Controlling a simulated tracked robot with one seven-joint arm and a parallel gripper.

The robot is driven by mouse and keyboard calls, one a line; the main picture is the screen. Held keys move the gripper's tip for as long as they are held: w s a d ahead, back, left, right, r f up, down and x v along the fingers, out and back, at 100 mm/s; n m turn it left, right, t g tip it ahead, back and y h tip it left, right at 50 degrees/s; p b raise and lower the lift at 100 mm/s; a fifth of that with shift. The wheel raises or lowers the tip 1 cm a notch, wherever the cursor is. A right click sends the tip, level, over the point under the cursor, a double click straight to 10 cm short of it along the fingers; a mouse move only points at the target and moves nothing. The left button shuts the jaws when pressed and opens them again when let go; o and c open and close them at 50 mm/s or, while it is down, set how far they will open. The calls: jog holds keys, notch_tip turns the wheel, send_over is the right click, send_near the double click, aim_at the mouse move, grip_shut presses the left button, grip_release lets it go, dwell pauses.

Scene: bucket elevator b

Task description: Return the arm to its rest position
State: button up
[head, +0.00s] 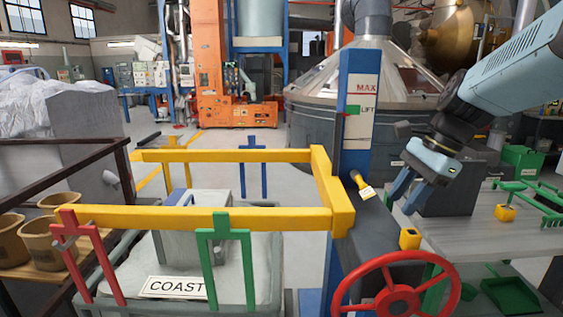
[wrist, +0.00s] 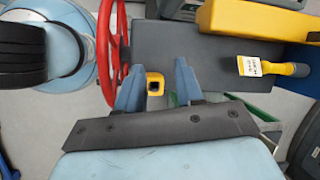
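My arm comes in from the upper right of the head view. My gripper (head: 405,196) hangs over the grey ledge beside the blue post, with its fingers apart and nothing seen between them. In the wrist view my gripper (wrist: 157,82) shows two blue fingers spread wide. A small yellow block (head: 410,238) sits on the ledge below, apart from the fingers. It shows in the gap between them in the wrist view (wrist: 155,83).
A red handwheel (head: 394,290) stands in front of the ledge. A yellow-handled tagged tool (head: 362,186) lies by the blue post (head: 358,110). A yellow rail frame (head: 200,216) is at left. Another yellow block (head: 505,212) and green tools (head: 540,197) lie on the right bench.

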jog(key=s+n+t+h, duration=0.1)
jog(key=s+n, duration=0.1)
jog(key=n, duration=0.2)
jog(key=s+n+t+h, duration=0.1)
jog(key=s+n, duration=0.1)
jog(key=n, duration=0.2)
jog(key=s+a+n+t+h, duration=0.1)
jog(key=s+n, duration=0.2)
jog(key=n, duration=0.1)
jog(key=shift+t+h, duration=0.4)
jog(key=n, duration=0.1)
jog(key=s+n, duration=0.1)
jog(key=shift+n+t+h, duration=0.3)
jog(key=shift+n+t, duration=0.1)
